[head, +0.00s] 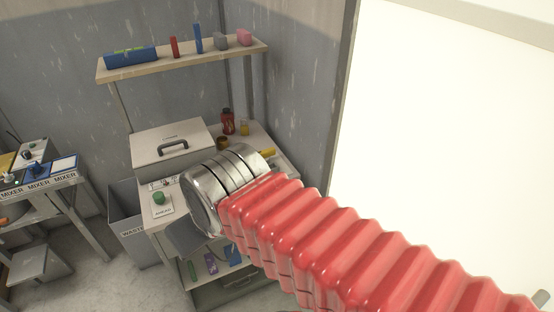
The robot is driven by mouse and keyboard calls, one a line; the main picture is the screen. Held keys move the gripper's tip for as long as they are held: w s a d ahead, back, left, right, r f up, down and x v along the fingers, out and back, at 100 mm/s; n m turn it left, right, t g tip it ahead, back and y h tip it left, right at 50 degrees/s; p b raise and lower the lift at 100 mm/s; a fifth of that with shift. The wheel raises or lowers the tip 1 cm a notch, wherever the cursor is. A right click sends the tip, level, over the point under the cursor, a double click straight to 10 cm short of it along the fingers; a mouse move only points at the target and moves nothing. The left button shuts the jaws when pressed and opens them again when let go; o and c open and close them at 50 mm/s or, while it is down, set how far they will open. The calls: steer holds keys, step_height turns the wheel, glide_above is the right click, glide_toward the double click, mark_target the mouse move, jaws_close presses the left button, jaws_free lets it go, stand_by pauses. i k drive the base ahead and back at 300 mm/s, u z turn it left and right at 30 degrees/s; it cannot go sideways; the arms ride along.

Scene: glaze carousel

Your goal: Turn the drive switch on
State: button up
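My arm, with its ribbed red sleeve and shiny metal wrist, reaches from the lower right over a pale bench. The wrist hides whatever is beyond it, and I cannot make out my gripper's fingers. Left of the wrist is a pale control panel (151,214) with a round green knob (160,197). Small dark controls (166,183) sit behind the knob, partly beside the wrist. The labels are too small to read, so I cannot tell which control is the drive switch or its position.
A pale lidded box (172,142) with a dark handle stands behind the panel. Bottles and jars, including a dark red bottle (227,121), stand at the bench's back. A grey waste bin (124,212) is left. A wall shelf (185,60) holds several items. A mixer table (45,185) stands far left.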

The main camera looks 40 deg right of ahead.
mark_target(267, 154)
steer(key=k, duration=0.95)
steer(key=u, duration=0.1)
steer(key=i, duration=1.6)
steer(key=z, duration=1.45)
